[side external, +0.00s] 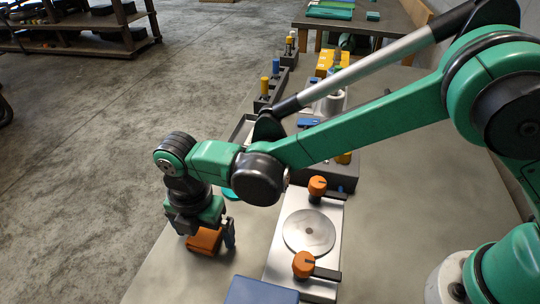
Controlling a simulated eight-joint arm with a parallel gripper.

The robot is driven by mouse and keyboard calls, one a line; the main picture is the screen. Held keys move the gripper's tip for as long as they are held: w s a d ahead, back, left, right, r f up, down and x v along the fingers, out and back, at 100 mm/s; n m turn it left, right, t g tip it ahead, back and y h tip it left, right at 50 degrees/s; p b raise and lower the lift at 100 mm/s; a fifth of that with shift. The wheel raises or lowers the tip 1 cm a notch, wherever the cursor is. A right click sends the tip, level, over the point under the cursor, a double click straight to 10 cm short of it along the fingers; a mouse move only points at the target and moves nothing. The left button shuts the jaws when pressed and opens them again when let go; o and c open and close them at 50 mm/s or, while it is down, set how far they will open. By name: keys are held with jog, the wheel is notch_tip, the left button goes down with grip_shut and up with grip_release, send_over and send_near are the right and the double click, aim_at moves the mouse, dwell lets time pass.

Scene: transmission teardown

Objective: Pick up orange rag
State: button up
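The orange rag (204,241) is a small folded block at the front left of the workbench, near its left edge. My gripper (207,236) points down over it, with a dark finger on each side of the rag. The rag fills most of the space between the fingers. I cannot tell whether the fingers press on it, or whether it rests on the bench or is slightly raised. Its upper part is hidden by my gripper.
Right of my gripper is a metal plate with a round disc (310,232) and two orange-knobbed clamps (317,187). A blue box (261,291) sits at the front. Trays and colored parts line the bench behind, under my arm.

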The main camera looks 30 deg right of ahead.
aim_at(204, 233)
jog(key=c, duration=1.3)
jog(key=shift+c, duration=0.2)
jog(key=shift+r, duration=0.15)
notch_tip(204, 233, up, 20)
